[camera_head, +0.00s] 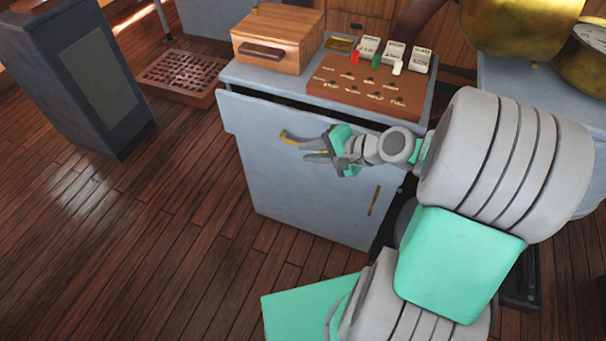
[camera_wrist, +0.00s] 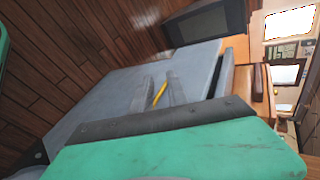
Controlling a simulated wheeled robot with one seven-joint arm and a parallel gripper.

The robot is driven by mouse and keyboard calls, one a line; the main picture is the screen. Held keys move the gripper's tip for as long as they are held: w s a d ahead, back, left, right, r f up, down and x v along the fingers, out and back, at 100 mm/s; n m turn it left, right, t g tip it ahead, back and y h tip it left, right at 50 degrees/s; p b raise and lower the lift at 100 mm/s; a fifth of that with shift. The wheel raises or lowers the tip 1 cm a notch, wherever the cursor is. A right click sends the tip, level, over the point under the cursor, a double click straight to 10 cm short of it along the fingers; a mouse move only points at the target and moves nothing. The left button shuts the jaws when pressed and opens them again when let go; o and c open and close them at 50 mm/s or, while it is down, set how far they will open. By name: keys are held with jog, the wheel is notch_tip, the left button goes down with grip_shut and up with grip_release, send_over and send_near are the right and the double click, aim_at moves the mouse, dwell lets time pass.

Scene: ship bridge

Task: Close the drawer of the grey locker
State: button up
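The grey locker (camera_head: 255,74) stands in the middle of the head view. Its drawer (camera_head: 245,112) is partly out, with a dark gap between the drawer front and the locker top. The drawer has a yellow handle (camera_head: 289,137), which also shows in the wrist view (camera_wrist: 160,94). My gripper (camera_head: 308,150) is in front of the drawer at the handle. Its two fingers (camera_wrist: 158,92) are apart, and the handle shows between them in the wrist view. I cannot tell whether they touch it. A lower door with a yellow handle (camera_head: 374,201) looks shut.
A wooden box (camera_head: 280,38) and a brown switch panel (camera_head: 368,88) sit on the locker top. A dark cabinet (camera_head: 75,75) stands at the left, near a floor grating (camera_head: 181,76). Wooden floor (camera_head: 150,240) is clear in front of the locker.

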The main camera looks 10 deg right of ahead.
jog(key=w+d+f+m+t+y+b, duration=0.1)
jog(key=w+d+f+m+t+b, duration=0.1)
jog(key=d+f+m+t+b, duration=0.4)
jog(key=shift+m+g, duration=0.4)
jog(key=shift+g, duration=0.2)
jog(key=x, duration=0.2)
jog(key=p+x, duration=0.1)
jog(key=x, duration=0.2)
jog(key=a+r+x, duration=0.1)
jog(key=x, duration=0.2)
jog(key=shift+s+a+r, duration=0.1)
jog(key=shift+s+r, duration=0.05)
jog(key=shift+s, duration=0.15)
jog(key=shift+c, duration=0.3)
grip_shut()
